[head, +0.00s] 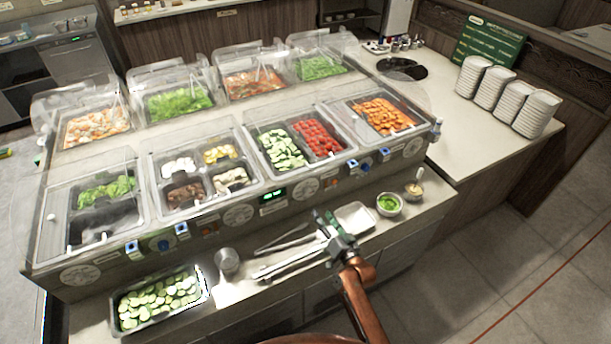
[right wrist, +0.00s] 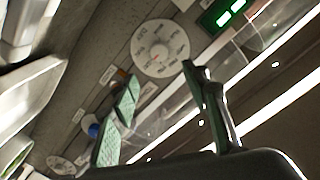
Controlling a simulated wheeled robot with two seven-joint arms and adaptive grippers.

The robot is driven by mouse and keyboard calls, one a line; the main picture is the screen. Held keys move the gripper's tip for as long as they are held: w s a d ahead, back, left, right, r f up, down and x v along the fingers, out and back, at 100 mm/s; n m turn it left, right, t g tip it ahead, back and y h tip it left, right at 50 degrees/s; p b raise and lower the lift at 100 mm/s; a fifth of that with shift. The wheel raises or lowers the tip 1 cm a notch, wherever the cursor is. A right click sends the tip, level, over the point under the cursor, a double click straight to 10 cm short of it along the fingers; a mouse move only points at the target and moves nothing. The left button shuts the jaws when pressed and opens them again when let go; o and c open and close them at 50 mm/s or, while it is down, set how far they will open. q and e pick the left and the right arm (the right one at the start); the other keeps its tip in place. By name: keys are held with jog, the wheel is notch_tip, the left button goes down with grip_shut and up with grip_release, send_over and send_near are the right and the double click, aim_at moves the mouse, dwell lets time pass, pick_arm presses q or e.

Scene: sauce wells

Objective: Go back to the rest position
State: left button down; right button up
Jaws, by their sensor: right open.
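My right gripper (head: 328,226) is over the front ledge (head: 240,306) of the salad bar, in front of its control panel, with the brown arm coming up from the bottom. In the right wrist view its two green-padded fingers (right wrist: 160,85) stand apart with nothing between them. Behind them are a round dial (right wrist: 160,48) and a lit green display (right wrist: 222,10). My left gripper is in neither view.
On the ledge are a tray of cucumber slices (head: 157,303), a metal cup (head: 228,262), tongs (head: 283,239), an empty metal tray (head: 356,217) and a bowl of greens (head: 389,204). Filled food wells (head: 283,149) stand behind under clear guards. Stacked plates (head: 536,113) stand right.

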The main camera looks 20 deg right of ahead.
jog(key=s+d+f+n+g+h, duration=0.1)
jog(key=s+d+f+n+g, duration=0.3)
jog(key=s, duration=0.9)
jog(key=s+f+g+h, duration=0.1)
jog(key=s+g, duration=0.4)
jog(key=s, duration=0.8)
jog(key=s+d+f+n+g+h, duration=0.1)
jog(key=s+d+f+n+g, duration=0.3)
jog(key=s, duration=0.9)
jog(key=s+a+f+m+g+b, duration=0.1)
jog(key=a+f, duration=0.1)
jog(key=f, duration=1.4)
jog(key=s+a+f+m+g+b, duration=0.1)
jog(key=s+a+f, duration=0.1)
jog(key=f, duration=1.4)
jog(key=s+f+n+g+y+b, duration=0.1)
jog(key=s+f, duration=1.6)
jog(key=s, duration=0.1)
jog(key=shift+d+f+g, duration=0.2)
jog(key=shift+f+g, duration=0.1)
jog(key=shift+f, duration=0.05)
